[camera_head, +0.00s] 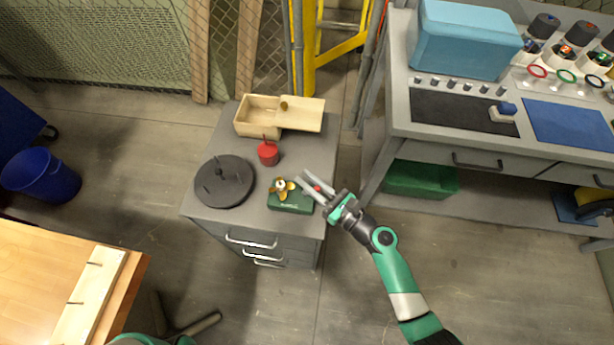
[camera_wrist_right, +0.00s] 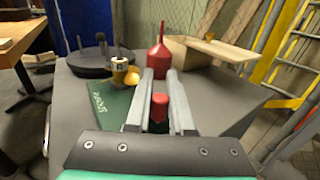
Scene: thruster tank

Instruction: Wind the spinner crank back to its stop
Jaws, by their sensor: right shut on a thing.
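The spinner has a dark green base block (camera_head: 291,203) at the front right of a grey cabinet top. A brass propeller (camera_head: 281,189) sits at the base's left end. In the right wrist view the base (camera_wrist_right: 104,112) and propeller (camera_wrist_right: 124,72) lie left of the fingers. My right gripper (camera_head: 302,178) reaches in from the right, beside the base. It is shut on the red crank knob (camera_head: 317,188), which stands between its fingers in the right wrist view (camera_wrist_right: 159,108). The crank arm below the knob is hidden. My left gripper does not show.
On the cabinet top (camera_head: 165,0) are a black round disc (camera_head: 224,182) with pegs, a red can (camera_head: 268,153) and a light wooden box (camera_head: 257,116). A grey workbench (camera_head: 398,60) stands right, a wooden table (camera_head: 30,265) left. Floor separates them.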

